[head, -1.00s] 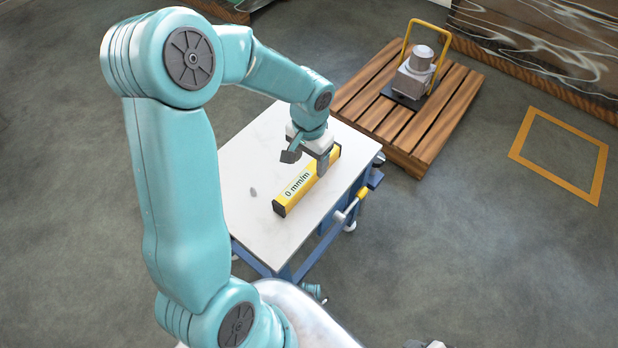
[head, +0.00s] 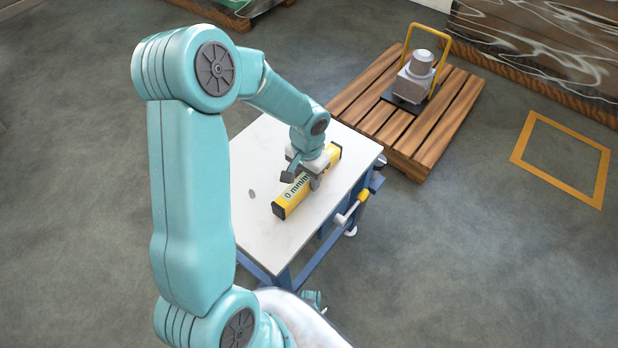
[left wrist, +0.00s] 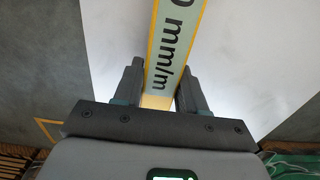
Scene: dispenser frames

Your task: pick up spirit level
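The spirit level (head: 290,198) is a yellow bar with black ends and the marking "0 mm/m". It lies diagonally on the white table top. My left gripper (head: 303,181) is down over the middle of the level in the head view. In the left wrist view, the open fingers of the left gripper (left wrist: 160,90) stand on either side of the level (left wrist: 176,45), with a narrow gap visible at least on one side. Part of the level is hidden under the gripper. My right gripper does not show.
The white table (head: 262,220) has a blue frame and a yellow-handled clamp-like part (head: 352,205) at its right side. A wooden pallet (head: 440,125) behind it carries a grey device (head: 415,75) with a yellow handle. A yellow square (head: 522,137) marks the floor at right.

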